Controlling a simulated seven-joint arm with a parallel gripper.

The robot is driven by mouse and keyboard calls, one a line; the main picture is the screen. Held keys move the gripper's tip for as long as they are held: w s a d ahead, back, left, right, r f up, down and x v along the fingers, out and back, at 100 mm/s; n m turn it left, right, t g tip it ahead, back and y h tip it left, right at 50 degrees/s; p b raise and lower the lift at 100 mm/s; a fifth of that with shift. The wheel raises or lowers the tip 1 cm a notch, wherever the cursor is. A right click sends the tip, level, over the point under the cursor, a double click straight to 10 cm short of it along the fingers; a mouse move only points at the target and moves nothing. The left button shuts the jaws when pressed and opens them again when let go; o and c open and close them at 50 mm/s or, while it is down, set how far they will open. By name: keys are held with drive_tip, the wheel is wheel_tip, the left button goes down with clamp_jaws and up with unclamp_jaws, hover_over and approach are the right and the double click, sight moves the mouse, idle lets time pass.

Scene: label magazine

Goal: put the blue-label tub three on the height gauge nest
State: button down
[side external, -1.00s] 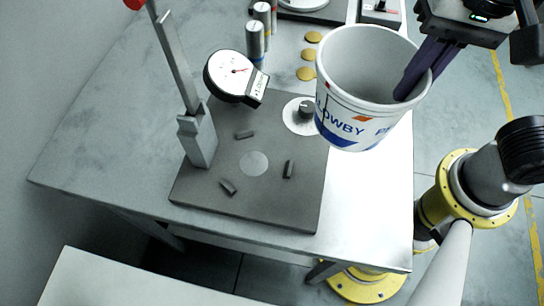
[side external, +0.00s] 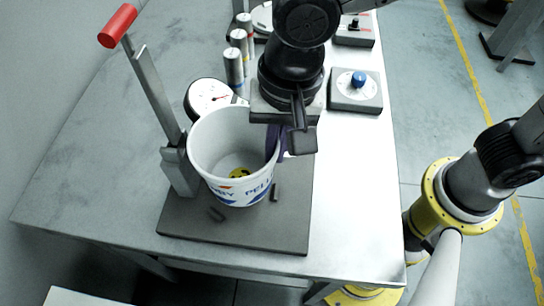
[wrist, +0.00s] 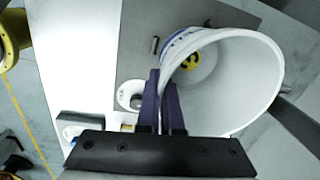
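The white tub (side external: 233,192) has blue and orange print on its side and a yellow disc marked 3 on its inside floor; the disc also shows in the wrist view (wrist: 190,62). My gripper (side external: 279,140) is shut on the tub's wall at the right side, one purple finger inside and one outside, as the wrist view (wrist: 163,110) shows. The tub is upright or nearly so over the grey nest plate (side external: 240,237), among its small dark stops (side external: 217,214). The plate's centre pad is hidden. I cannot tell whether the tub's bottom touches the plate.
A column with a red handle (side external: 118,26) stands close left of the tub. A dial gauge (side external: 209,96) is just behind it. Several grey cylinders (side external: 233,67) and a blue-knob box (side external: 357,90) stand farther back. The table's left part is clear.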

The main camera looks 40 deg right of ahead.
drive_tip(key=shift+w+a+f, duration=0.1)
drive_tip(key=shift+f, duration=0.85)
drive_tip(key=shift+w+a+f, duration=0.1)
drive_tip(key=shift+f, duration=0.8)
drive_tip(key=shift+f, duration=0.15)
drive_tip(key=c, duration=1.1)
unclamp_jaws()
wheel_tip(320, 180, up, 11)
drive_tip(key=w+d+r+n, duration=0.1)
drive_tip(key=d+r, duration=0.2)
drive_tip(key=d, duration=0.8)
drive_tip(key=s+d+f+n+t, duration=0.1)
drive_tip(key=s+d+n, duration=0.1)
drive_tip(key=d, duration=0.5)
drive_tip(key=s+d+f+n+t, duration=0.2)
drive_tip(key=s+d, duration=0.1)
drive_tip(key=d, duration=0.4)
drive_tip(key=s+d+f+n+t+h, duration=0.1)
drive_tip(key=s+d+f+n, duration=0.1)
drive_tip(key=d, duration=0.5)
drive_tip(key=shift+s+f+t, duration=0.1)
drive_tip(key=shift+s+t, duration=0.3)
drive_tip(key=shift+s, duration=0.35)
